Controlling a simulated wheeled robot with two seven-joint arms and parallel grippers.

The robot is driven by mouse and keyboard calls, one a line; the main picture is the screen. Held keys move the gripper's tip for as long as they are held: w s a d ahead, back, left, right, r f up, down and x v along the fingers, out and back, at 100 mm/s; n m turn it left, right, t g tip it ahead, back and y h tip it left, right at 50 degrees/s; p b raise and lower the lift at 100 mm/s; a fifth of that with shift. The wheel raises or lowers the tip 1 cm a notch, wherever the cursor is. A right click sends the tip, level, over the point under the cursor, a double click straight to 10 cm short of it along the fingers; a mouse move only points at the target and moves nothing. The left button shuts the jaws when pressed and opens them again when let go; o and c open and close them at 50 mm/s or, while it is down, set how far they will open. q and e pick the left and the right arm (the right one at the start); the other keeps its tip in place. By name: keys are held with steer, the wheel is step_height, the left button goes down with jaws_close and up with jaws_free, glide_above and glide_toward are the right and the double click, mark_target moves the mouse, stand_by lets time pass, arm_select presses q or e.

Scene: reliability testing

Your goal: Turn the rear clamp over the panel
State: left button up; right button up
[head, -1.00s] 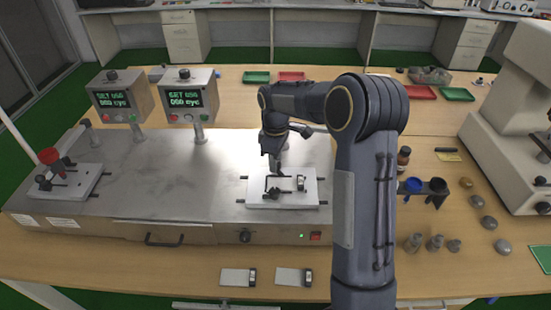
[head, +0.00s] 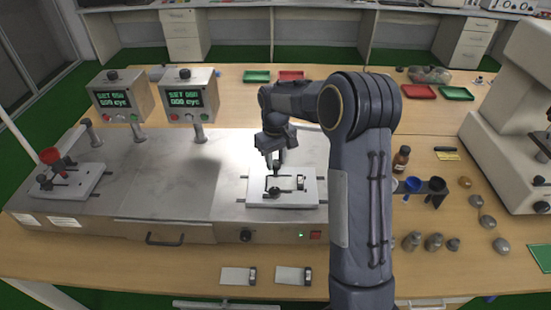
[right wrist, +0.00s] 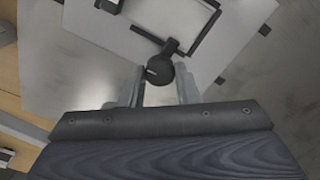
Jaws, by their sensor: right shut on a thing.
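My right gripper (head: 275,168) reaches down over the white fixture plate (head: 262,199) on the right part of the steel bench unit. In the right wrist view its two fingers (right wrist: 160,88) stand either side of a dark round clamp knob (right wrist: 159,70) and are shut on it. From the knob a dark arm runs toward the pale panel (right wrist: 176,14), which has a dark frame. In the head view the panel and clamps on the plate are small, and the gripper partly hides them. My left gripper is not in view.
A second fixture (head: 70,182) with a red knob stands at the unit's left end. Two control boxes (head: 188,95) with green displays stand at its back. Two pale panels (head: 238,276) lie on the front table. Bottles, cups and grey weights (head: 433,242) stand at right.

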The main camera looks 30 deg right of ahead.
mark_target(276, 162)
steer(key=shift+r, duration=0.1)
stand_by(0.4)
steer(key=o, duration=1)
steer(key=shift+c, duration=0.2)
step_height(276, 162, up, 8)
steer(key=shift+f+b, duration=0.2)
steer(key=shift+b, duration=0.1)
